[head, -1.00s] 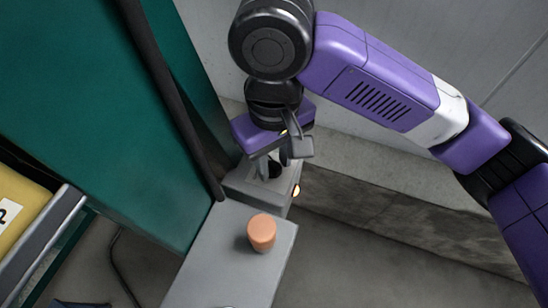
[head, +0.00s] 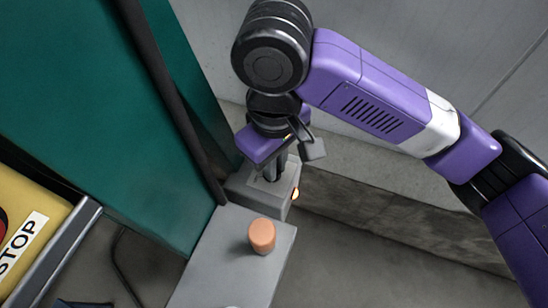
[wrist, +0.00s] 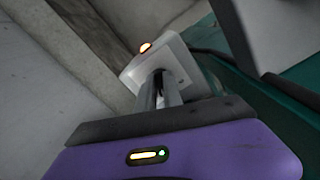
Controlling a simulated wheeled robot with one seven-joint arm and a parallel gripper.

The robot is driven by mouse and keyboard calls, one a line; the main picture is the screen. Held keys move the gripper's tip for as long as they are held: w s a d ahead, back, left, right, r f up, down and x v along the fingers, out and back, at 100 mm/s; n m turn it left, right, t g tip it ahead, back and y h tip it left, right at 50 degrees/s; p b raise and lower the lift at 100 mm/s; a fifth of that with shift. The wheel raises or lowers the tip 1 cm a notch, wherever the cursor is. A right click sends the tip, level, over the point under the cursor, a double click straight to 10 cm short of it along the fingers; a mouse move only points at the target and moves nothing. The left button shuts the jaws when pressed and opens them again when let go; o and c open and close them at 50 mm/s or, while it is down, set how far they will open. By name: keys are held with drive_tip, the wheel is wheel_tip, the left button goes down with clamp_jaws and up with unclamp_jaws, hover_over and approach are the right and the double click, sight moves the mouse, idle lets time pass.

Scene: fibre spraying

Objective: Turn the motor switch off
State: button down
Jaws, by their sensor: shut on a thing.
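The motor switch is a pale grey box (head: 276,199) at the far end of the grey surface, with a lit orange lamp (head: 296,193) on its side. In the wrist view the box (wrist: 182,68) and its glowing lamp (wrist: 145,47) lie straight ahead of my fingers. My gripper (head: 271,174) points down onto the face of the box. Its fingers (wrist: 158,88) are shut at the middle of that face, on the switch knob. The fingers hide most of the knob, so its exact angle cannot be told.
An orange cylinder (head: 262,237) stands on the grey surface (head: 222,256) in front of the box. A green panel (head: 90,110) with a dark bar (head: 165,90) rises at the left. A yellow STOP sign (head: 30,225) is at lower left. A concrete wall stands behind.

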drive_tip(key=n+p, duration=0.3)
drive_tip(key=n, duration=0.2)
drive_tip(key=shift+w+r, duration=0.1)
drive_tip(key=n+p, duration=0.1)
drive_tip(key=n, duration=0.5)
drive_tip(key=shift+w, duration=0.15)
drive_tip(key=shift+n, duration=0.4)
drive_tip(key=c, duration=1.5)
unclamp_jaws()
wheel_tip(320, 180, up, 8)
drive_tip(key=shift+f+p, duration=0.2)
drive_tip(key=shift+p, duration=0.65)
